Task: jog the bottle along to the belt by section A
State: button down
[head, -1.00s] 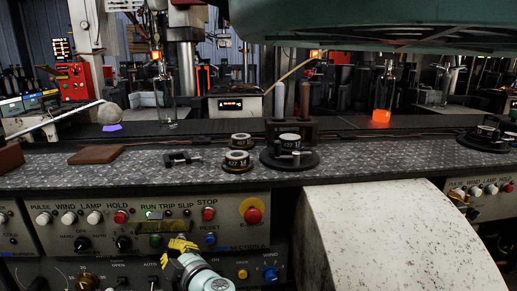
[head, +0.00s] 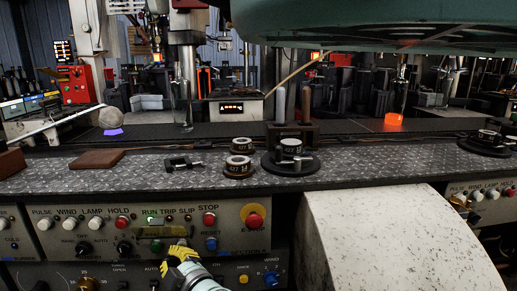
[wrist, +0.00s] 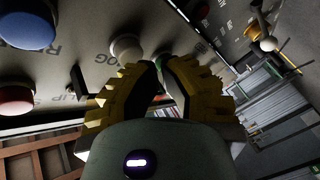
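A clear glass bottle (head: 183,108) stands upright behind the metal ledge, left of centre in the head view. A dark belt-like strip (head: 240,130) runs across behind the ledge. The control panel (head: 72,243) in front carries several buttons. My gripper (head: 178,248) is at the panel's lower middle, its yellow and black fingers by a pale button. In the wrist view my gripper (wrist: 158,66) has its fingertips together, with nothing seen between them. A white button (wrist: 127,47), its label partly hidden, is close beside the tips. I cannot tell whether they touch it.
A red stop knob (head: 253,219) and a blue button (head: 211,243) are right of my gripper. A large pale curved cover (head: 390,240) fills the lower right. Ring moulds (head: 239,165) and a brown block (head: 97,159) lie on the ledge. An orange glow (head: 393,122) shows behind.

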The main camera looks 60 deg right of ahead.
jog(key=s+a+p, duration=0.1)
jog(key=s+a, duration=0.2)
jog(key=shift+a, duration=0.2)
dwell(0.6)
